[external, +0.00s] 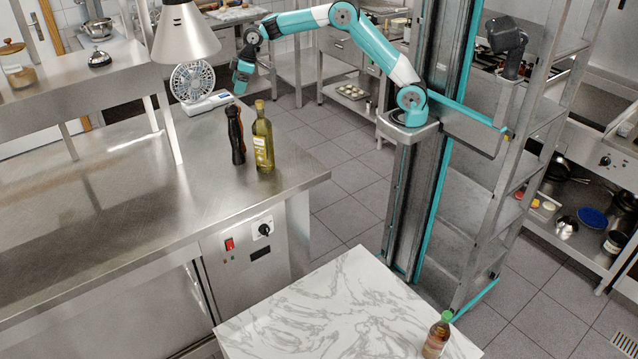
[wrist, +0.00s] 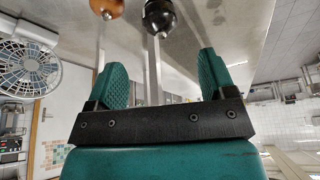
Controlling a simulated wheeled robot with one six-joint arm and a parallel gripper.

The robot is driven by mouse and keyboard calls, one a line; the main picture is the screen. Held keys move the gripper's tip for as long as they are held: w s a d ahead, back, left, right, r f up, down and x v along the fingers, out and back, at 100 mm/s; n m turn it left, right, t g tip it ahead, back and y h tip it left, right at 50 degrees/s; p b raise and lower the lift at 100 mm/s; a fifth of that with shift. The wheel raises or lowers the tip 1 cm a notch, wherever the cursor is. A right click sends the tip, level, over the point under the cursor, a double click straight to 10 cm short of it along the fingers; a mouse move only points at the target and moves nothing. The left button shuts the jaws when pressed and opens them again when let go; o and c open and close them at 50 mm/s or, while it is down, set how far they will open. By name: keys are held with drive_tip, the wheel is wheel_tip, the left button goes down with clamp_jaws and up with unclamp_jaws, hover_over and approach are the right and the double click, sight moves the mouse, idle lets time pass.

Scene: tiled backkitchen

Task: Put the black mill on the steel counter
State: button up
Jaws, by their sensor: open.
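The black mill (external: 236,137), tall and slim, stands upright on the steel counter (external: 130,215), near its right end. It is just left of a green-yellow oil bottle (external: 263,142). My gripper (external: 241,88) hangs in the air behind and above the mill in the external view, apart from it. In the wrist view its two teal fingers (wrist: 163,78) are spread apart with nothing held between them. A rounded black thing (wrist: 160,17) shows at the top of the wrist view; I cannot tell for certain whether it is the mill.
A white fan (external: 193,83) stands on the counter close to my gripper, under a lamp shade (external: 185,35). A marble-topped table (external: 335,310) in front holds a small bottle with a green cap (external: 438,335). Most of the marble top is clear.

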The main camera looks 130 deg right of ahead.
drive_tip(key=a+r+n+y, duration=0.2)
drive_tip(key=a+n, duration=0.1)
drive_tip(key=a, duration=1.3)
drive_tip(key=a+r+n+y, duration=0.1)
drive_tip(key=a+r+n, duration=0.1)
drive_tip(key=a, duration=1.4)
drive_tip(key=s+a+n+g+y, duration=0.2)
drive_tip(key=s+a+n, duration=0.1)
drive_tip(key=s+a, duration=1)
drive_tip(key=s+a+f+n+g, duration=0.1)
drive_tip(key=s+a, duration=0.4)
drive_tip(key=s, duration=0.2)
drive_tip(key=s+a+f+n+g+y, duration=0.1)
drive_tip(key=s+a+f+n, duration=0.1)
drive_tip(key=s+a, duration=0.3)
drive_tip(key=s, duration=0.2)
drive_tip(key=shift+s+f, duration=0.2)
drive_tip(key=shift+s, duration=0.1)
